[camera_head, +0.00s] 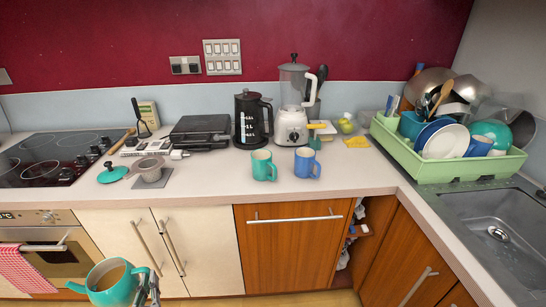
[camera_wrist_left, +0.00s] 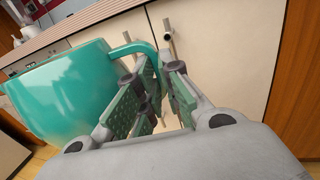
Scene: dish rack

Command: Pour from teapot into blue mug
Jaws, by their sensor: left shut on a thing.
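The teal teapot (camera_head: 108,288) is at the bottom left of the head view, low in front of the cabinet doors and apart from the counter. It is lidless, with brown inside, and looks roughly upright. My left gripper (camera_head: 152,290) is shut on its handle; the wrist view shows the fingers (camera_wrist_left: 158,85) around the handle beside the teapot body (camera_wrist_left: 65,95). The blue mug (camera_head: 307,163) stands upright on the counter, right of a teal mug (camera_head: 263,166). The blue mug's inside is hard to see. My right gripper is not in view.
A teal lid (camera_head: 113,174) and a grey bowl (camera_head: 149,169) sit near the hob (camera_head: 50,160). A black kettle (camera_head: 252,120) and a blender (camera_head: 292,110) stand behind the mugs. A green dish rack (camera_head: 450,168) is at right. The counter front near the mugs is clear.

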